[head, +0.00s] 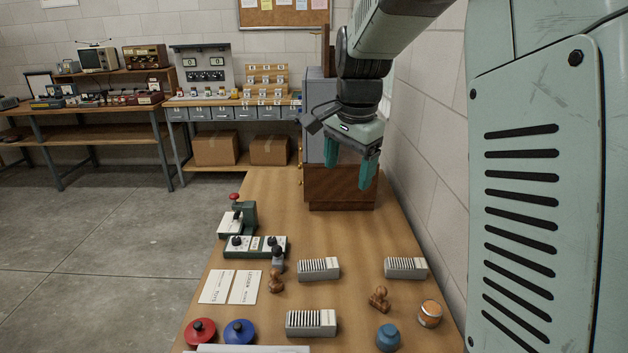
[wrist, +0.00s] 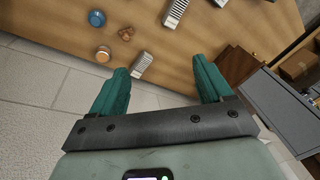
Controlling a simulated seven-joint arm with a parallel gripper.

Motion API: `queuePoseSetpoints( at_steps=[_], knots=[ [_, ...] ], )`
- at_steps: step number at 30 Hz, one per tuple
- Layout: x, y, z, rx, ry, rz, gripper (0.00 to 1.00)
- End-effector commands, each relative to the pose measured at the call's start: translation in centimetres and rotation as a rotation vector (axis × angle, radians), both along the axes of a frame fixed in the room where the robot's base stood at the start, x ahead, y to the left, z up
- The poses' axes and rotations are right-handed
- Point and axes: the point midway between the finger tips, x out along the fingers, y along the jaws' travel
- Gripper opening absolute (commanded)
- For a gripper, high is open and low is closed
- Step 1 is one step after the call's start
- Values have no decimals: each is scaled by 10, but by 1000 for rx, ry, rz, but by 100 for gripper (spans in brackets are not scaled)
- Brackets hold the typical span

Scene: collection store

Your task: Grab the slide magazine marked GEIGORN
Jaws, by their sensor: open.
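Three grey-white slide magazines with ribbed tops are on the wooden table: one in the middle (head: 319,269), one at the right (head: 405,268), and one nearer the front (head: 311,323). Their markings are too small to read, so I cannot tell which is GEIGORN. The wrist view also shows a magazine (wrist: 141,64) beyond the left finger, and others further up, partly cut off. My gripper (head: 348,176) is open and empty, in the air near the far end of the table, apart from all the magazines. It also shows in the wrist view (wrist: 160,84).
A brown wooden box (head: 340,187) stands at the table's far end, behind my gripper. Stamps (head: 379,299), an orange-lidded jar (head: 429,313), a blue jar (head: 388,337), cards (head: 246,287) and a dark green device (head: 255,247) stand around the magazines. The table between box and magazines is clear.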

Motion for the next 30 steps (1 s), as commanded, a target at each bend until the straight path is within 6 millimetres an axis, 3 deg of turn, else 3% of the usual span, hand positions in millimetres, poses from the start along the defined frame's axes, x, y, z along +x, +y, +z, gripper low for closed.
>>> queuePoseSetpoints(
  at_steps=[1,6,10,15,18,30],
  knots=[
    [22,5,-24,9,32,-56,79],
    [78,22,-98,36,104,-263,79],
    [108,34,-164,45,156,-421,79],
    [126,46,-236,45,202,-577,79],
    [130,49,-261,44,215,-632,79],
    [131,51,-319,42,223,-664,79]
  ],
)
